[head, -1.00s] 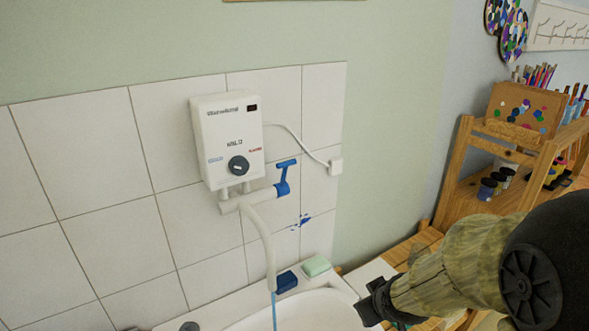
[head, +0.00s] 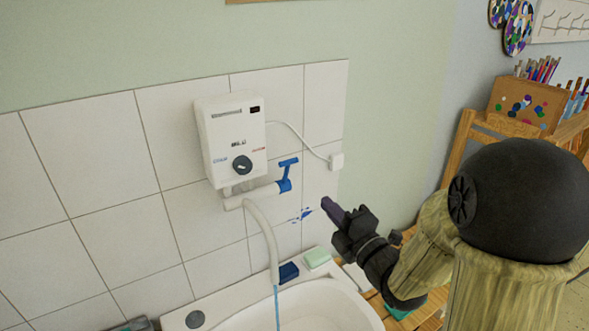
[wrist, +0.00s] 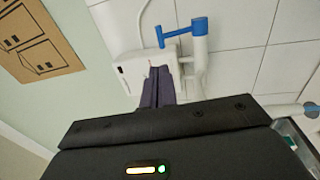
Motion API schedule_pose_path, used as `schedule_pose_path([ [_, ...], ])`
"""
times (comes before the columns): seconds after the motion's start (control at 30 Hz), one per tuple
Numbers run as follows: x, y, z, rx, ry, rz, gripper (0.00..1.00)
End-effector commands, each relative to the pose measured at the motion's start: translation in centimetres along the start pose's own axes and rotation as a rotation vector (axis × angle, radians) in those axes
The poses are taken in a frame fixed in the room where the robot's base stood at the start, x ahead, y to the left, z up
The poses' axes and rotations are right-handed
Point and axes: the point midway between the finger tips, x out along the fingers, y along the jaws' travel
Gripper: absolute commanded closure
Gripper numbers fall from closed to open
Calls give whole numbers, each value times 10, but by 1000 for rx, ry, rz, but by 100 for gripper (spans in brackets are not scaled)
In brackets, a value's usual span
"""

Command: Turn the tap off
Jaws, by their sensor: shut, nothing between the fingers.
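The tap's blue T-shaped handle (head: 286,173) sits at the right end of the white pipe under the water heater (head: 234,140). It also shows in the wrist view (wrist: 183,32), up and to the right of my fingertips. The white curved spout (head: 265,235) hangs over the basin, and a thin blue stream of water (head: 277,305) runs from it. My gripper (head: 328,204) is shut and empty, to the right of and a little below the handle in the head view, apart from it. Its dark purple fingers (wrist: 158,86) are together in the wrist view.
A white basin (head: 345,312) stands below the spout. A dark blue block (head: 288,272) and a pale green soap (head: 317,258) lie on its rim. A white cable runs to a wall socket (head: 336,161). A wooden shelf with brushes (head: 538,70) stands at right.

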Motion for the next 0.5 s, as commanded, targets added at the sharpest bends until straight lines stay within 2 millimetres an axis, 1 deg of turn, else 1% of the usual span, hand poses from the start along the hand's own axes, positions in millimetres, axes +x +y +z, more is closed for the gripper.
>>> schedule_pose_path([
  [0.27, 2, 0, -1, 3, 1, -2, 100],
  [0.37, 8, 1, -2, 5, 4, -4, 100],
  [0.5, 23, 2, -3, 7, 6, -4, 100],
])
